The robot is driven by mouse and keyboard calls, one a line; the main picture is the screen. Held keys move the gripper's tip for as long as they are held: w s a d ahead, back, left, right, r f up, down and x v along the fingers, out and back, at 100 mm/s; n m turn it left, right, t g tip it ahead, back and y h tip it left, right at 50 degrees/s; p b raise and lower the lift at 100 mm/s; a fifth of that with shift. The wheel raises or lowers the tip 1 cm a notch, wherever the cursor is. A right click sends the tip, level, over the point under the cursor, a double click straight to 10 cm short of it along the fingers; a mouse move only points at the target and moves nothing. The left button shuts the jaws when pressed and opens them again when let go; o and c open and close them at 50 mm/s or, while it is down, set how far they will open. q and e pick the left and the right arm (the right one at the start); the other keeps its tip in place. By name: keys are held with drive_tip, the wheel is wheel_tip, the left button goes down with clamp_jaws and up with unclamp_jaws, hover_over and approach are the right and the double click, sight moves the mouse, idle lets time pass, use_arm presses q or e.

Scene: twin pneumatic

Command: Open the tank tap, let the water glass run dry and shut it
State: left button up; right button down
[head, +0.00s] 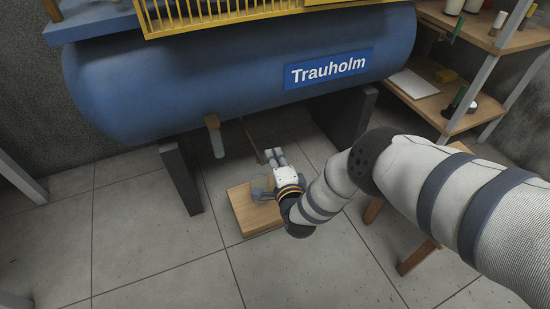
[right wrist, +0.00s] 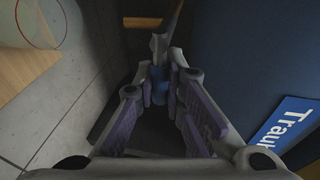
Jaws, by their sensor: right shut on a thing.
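The blue tank (head: 230,70) with the "Trauholm" label lies across the head view. A brass fitting with a pale, glass-like cylinder (head: 217,143) hangs under it; I cannot tell the water level inside. A thin brass-coloured pipe (head: 250,138) runs down from the tank to my right gripper (head: 272,157). In the right wrist view the gripper (right wrist: 160,88) is shut on a small blue part (right wrist: 160,92) at the pipe's end, which looks like the tap's handle. The fingers hide much of it. My left gripper is not in view.
A wooden block (head: 247,214) stands on the floor below my right gripper. A clear round vessel with a red line (right wrist: 63,25) shows above wood in the wrist view. Dark tank legs (head: 181,176) stand either side. A shelf (head: 432,100) is at right. Floor at left is free.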

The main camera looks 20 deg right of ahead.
drive_tip(key=shift+f, duration=0.1)
drive_tip(key=c, duration=1.7)
unclamp_jaws()
drive_tip(key=shift+o, duration=0.2)
drive_tip(key=shift+s, duration=0.1)
drive_tip(key=v, duration=1.2)
